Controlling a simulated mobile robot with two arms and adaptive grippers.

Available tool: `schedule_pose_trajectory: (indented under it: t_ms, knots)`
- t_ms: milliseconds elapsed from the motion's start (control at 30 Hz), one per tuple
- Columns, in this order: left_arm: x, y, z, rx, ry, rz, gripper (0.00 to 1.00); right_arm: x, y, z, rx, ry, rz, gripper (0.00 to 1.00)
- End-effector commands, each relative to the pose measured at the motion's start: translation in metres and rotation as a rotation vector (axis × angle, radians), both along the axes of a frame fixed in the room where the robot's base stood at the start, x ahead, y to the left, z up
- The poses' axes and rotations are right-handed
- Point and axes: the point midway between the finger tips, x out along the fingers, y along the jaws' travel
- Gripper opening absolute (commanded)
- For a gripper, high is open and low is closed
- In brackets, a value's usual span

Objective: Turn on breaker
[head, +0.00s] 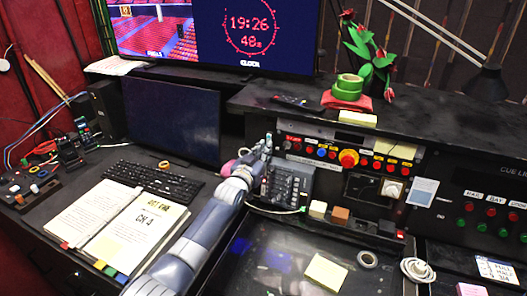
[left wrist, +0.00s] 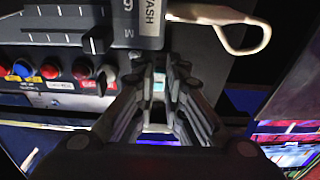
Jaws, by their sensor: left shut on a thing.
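My left gripper (head: 267,143) reaches up to the left end of the button panel, beside the black keypad unit. In the head view the gripper and arm cover this spot. My right gripper is not in view.
The button panel (head: 350,155) with red, blue and yellow buttons runs right of the gripper; its buttons (left wrist: 50,70) lie left in the wrist view. A keypad unit (head: 290,185), dark monitor (head: 172,118), keyboard (head: 150,182) and open binder (head: 125,222) are nearby. A pale cable loops close by.

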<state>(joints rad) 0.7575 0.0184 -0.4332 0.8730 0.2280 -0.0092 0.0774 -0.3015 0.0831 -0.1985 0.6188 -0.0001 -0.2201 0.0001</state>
Motion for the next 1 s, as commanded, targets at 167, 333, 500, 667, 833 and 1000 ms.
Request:
schedule_pose_trajectory:
  t_ms: [167,333,500,667,833,1000]
  knots:
    - [0.000,0.000,0.011,0.021,0.062,0.000,0.00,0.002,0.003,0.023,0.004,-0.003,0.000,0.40]
    - [0.001,0.000,0.018,0.059,0.174,0.000,0.00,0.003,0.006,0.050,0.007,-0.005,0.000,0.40]
    - [0.002,0.000,0.024,0.105,0.316,0.001,0.00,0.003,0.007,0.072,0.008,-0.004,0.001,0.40]
    - [0.004,-0.001,0.023,0.136,0.423,0.001,0.00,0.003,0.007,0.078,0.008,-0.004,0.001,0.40]
    - [0.003,-0.001,0.022,0.154,0.469,0.000,0.00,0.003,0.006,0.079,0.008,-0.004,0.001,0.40]
    - [0.003,-0.001,0.022,0.153,0.472,0.000,0.00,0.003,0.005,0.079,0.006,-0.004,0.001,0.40]
